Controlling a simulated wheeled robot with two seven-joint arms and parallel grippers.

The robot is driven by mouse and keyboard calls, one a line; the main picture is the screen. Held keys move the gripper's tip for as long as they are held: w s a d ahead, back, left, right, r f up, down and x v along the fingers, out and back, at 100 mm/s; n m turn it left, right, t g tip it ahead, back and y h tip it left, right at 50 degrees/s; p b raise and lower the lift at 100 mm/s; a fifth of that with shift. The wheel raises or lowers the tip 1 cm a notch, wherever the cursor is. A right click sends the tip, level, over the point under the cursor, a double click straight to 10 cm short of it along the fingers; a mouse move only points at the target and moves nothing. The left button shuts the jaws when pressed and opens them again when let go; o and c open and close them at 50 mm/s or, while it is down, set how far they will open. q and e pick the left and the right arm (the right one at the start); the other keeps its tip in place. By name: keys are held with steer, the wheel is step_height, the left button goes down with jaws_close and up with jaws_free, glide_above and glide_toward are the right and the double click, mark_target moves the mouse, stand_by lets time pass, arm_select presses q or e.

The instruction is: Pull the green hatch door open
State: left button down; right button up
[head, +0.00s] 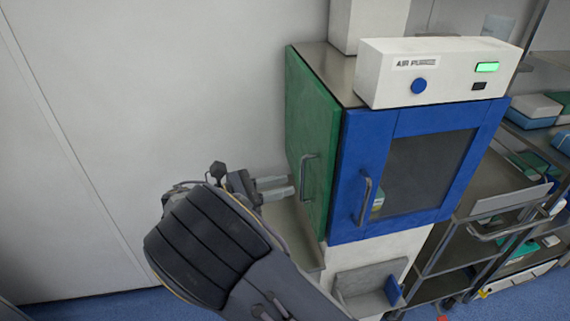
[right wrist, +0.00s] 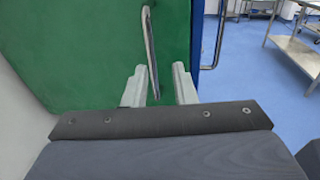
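The green hatch door (head: 312,135) is on the left side of the cabinet and looks shut. Its metal bar handle (head: 304,176) stands upright near the door's front edge. My right gripper (head: 288,186) is just left of the handle, fingers pointing at it. In the right wrist view the gripper (right wrist: 158,88) is open, with the lower part of the handle (right wrist: 151,50) showing between its two fingers. The fingers do not appear to touch the handle. The green door (right wrist: 80,50) fills the wrist view's upper left. My left gripper is not in view.
A blue-framed glass door (head: 365,170) with its own handle is on the cabinet's front. A white air purge box (head: 440,75) sits on top. A wire-and-steel shelf cart (head: 480,225) stands at the right. A pale wall (head: 130,100) is behind and left of my arm.

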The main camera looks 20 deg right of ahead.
steer(key=w+a, duration=0.1)
steer(key=p, duration=0.1)
glide_above(301, 197)
steer(key=shift+w+d+r+t+h, duration=0.2)
steer(key=shift+d+r+t+h, duration=0.1)
steer(key=shift+r+h, duration=0.1)
steer(key=shift+a, duration=0.1)
jaws_close()
